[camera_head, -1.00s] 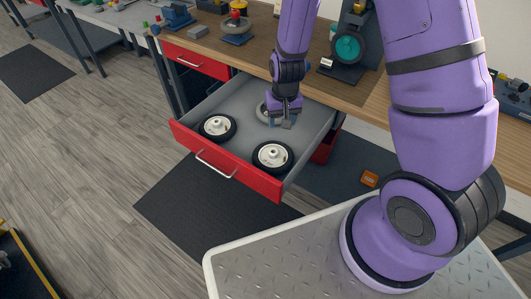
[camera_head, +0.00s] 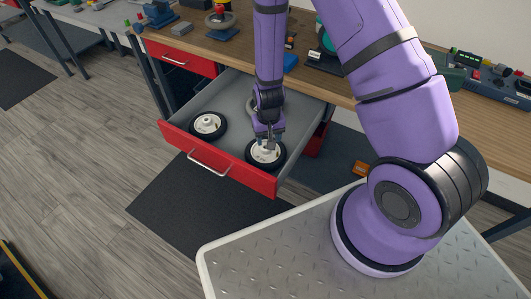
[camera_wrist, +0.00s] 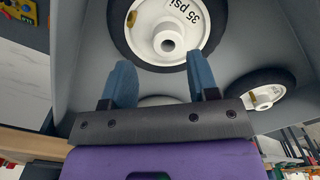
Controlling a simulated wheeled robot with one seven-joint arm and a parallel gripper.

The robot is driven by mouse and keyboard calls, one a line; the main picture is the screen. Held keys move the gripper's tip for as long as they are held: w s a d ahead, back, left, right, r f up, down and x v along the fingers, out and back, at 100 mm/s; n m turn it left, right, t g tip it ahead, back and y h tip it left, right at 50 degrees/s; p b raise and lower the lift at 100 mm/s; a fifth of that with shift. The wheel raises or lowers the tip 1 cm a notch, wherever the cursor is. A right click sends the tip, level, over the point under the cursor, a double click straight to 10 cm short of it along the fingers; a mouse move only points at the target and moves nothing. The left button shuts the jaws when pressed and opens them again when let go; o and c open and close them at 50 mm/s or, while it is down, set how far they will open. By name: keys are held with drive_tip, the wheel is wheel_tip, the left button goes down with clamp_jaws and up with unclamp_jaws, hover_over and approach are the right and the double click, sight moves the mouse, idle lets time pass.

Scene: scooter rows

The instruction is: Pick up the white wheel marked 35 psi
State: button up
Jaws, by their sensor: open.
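The white wheel marked 35 psi (camera_wrist: 166,30) has a black tyre, a raised hub and a yellow patch. It lies flat in the open drawer; in the head view it is the front right wheel (camera_head: 262,157). My gripper (camera_head: 268,143) points down over it and partly hides it. In the wrist view my gripper (camera_wrist: 158,66) is open, its two blue fingers apart with nothing between them. The hub lies ahead of the fingertips, roughly centred between them. Whether the fingers touch the wheel cannot be told.
A second white wheel (camera_head: 208,125) lies at the drawer's left; it also shows in the wrist view (camera_wrist: 262,97). A third wheel (camera_head: 251,106) lies behind my gripper, mostly hidden. The red drawer front (camera_head: 215,163) and grey side walls surround them. The wooden bench (camera_head: 225,46) stands behind.

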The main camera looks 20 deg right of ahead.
sight(266, 151)
drive_tip(key=shift+a+f, duration=0.15)
drive_tip(key=shift+f, duration=2.15)
drive_tip(key=c, duration=1)
